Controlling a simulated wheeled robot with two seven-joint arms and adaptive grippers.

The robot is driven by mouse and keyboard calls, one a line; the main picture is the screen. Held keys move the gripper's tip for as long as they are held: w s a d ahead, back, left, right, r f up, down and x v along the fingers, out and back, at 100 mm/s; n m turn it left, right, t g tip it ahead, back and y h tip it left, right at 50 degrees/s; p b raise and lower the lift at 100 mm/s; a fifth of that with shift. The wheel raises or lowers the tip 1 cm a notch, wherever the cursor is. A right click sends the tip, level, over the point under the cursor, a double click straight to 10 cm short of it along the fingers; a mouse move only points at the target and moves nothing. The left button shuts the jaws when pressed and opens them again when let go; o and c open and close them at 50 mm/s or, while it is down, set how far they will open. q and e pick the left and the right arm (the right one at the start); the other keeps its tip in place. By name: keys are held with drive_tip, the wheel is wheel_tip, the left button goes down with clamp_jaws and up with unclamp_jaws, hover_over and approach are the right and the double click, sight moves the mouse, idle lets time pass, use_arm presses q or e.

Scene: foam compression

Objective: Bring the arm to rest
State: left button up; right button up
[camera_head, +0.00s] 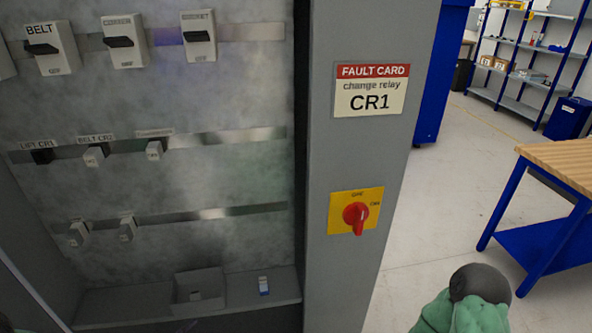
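No gripper fingers show in the head view. A rounded green and dark grey shape (470,300) at the bottom right edge looks like part of my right arm, and its gripper is out of sight. The open grey cabinet fills the left. Its middle rail holds a black piece under the LIFT CR1 label (42,156) and a pale relay under BELT CR2 (95,155). A third pale relay (154,150) is to their right. The red rotary switch (355,214) sits on a yellow plate below the fault card (370,90), which reads "change relay CR1".
Breakers with black levers, including BELT (52,48), line the top rail. Two pale relays (127,229) are on the bottom rail. A grey bin (200,291) and a small white-and-blue piece (263,286) are on the cabinet floor. A wood-topped blue bench (560,165) stands right.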

use_arm(q)
drive_tip(key=s+d+f+m+g, duration=0.2)
drive_tip(key=d+f+m+g, duration=0.3)
drive_tip(key=d+f, duration=0.65)
drive_tip(key=s+d+f+m+g+p, duration=0.1)
drive_tip(key=s+d+f+m+g, duration=0.1)
drive_tip(key=s+d+f+g, duration=0.4)
drive_tip(key=s+d+g, duration=0.1)
drive_tip(key=s+d, duration=0.1)
drive_tip(key=s, duration=0.2)
drive_tip(key=shift+d+m+y, duration=0.15)
drive_tip(key=shift+m+y, duration=0.15)
drive_tip(key=shift+m, duration=0.1)
